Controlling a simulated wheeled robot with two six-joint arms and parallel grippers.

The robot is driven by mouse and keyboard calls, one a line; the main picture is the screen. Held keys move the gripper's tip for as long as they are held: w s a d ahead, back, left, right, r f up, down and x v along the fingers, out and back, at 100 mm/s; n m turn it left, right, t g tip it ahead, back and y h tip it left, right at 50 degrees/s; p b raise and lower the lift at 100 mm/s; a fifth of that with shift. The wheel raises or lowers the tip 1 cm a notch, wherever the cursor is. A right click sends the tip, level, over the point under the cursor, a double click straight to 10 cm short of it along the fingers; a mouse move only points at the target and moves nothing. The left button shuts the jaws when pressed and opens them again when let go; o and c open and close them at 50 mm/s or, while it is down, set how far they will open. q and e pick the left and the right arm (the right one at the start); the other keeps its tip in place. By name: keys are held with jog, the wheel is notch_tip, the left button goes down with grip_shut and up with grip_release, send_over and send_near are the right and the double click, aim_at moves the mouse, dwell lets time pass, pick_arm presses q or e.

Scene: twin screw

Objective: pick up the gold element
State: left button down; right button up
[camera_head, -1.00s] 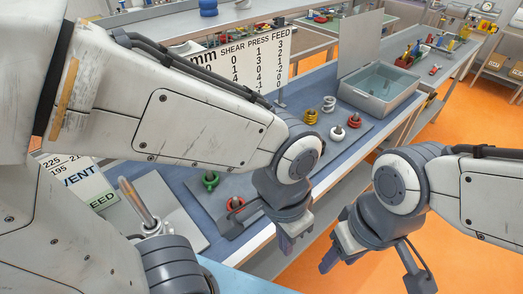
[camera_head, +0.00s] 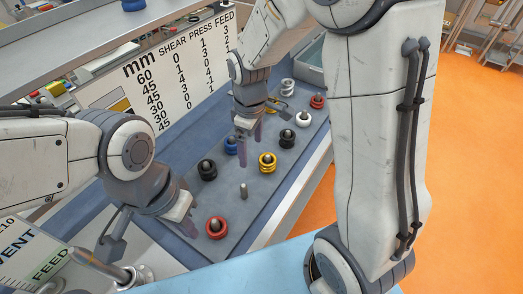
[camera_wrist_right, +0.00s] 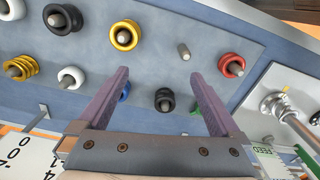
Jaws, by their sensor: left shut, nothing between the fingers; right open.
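A gold element (camera_head: 267,167), ring-like, sits around a peg on the grey board (camera_head: 262,212) in the head view. It also shows above and between my right fingertips in the right wrist view (camera_wrist_right: 119,45). A second gold element (camera_wrist_right: 22,75) sits at the left of the wrist view. My right gripper (camera_head: 246,137) points down over the board, open and empty, behind and left of the nearer gold element, apart from it. It also shows in the wrist view (camera_wrist_right: 160,74). My left gripper (camera_head: 183,221) is shut and empty near the board's left edge, beside a red element.
Red (camera_head: 216,233), black (camera_head: 207,173), white (camera_head: 303,121) and blue (camera_head: 231,148) elements sit on nearby pegs. One peg (camera_head: 243,190) is bare. A number sign (camera_head: 160,80) stands behind.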

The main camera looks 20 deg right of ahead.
send_over(268, 156)
jog(key=shift+n, duration=0.3)
jog(key=f, duration=0.4)
jog(key=shift+a, duration=0.3)
notch_tip(268, 156, down, 4)
jog(key=shift+d+r+p, duration=0.1)
jog(key=shift+p, duration=0.35)
jog(key=shift+f, duration=0.6)
jog(key=f+p, duration=0.1)
jog(key=f, duration=0.1)
jog(key=f+p, duration=0.1)
jog(key=shift+d+f, duration=0.2)
jog(key=shift+f, duration=0.85)
grip_shut()
